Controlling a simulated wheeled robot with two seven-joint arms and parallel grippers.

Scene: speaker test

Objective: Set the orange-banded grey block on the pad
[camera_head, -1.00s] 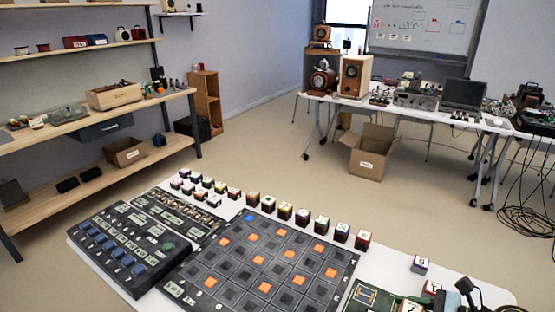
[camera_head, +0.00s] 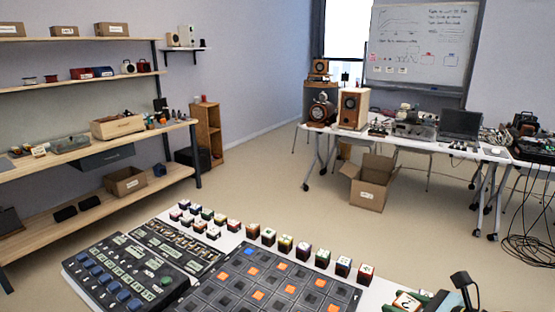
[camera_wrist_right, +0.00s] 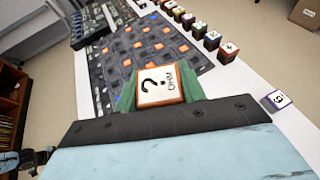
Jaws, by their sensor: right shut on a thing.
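My right gripper (camera_head: 420,301) shows at the bottom right of the head view, above the white table. In the right wrist view, its green fingers (camera_wrist_right: 161,92) are shut on an orange-edged block (camera_wrist_right: 163,84). The block's white face is marked "?" and "OHM"; its sides are mostly hidden, so I cannot see grey on it. It also shows in the head view (camera_head: 405,301). I cannot make out a separate pad. A dark grid board (camera_head: 238,290) with grey squares and several orange ones lies left of the gripper. My left gripper is not in view.
A row of small blocks (camera_head: 285,244) stands along the board's far edge. A control panel (camera_head: 120,270) with blue knobs is left of it. A purple-sided block (camera_wrist_right: 277,100) stands apart on the white table in the wrist view. An open carton (camera_head: 368,185) is on the floor behind.

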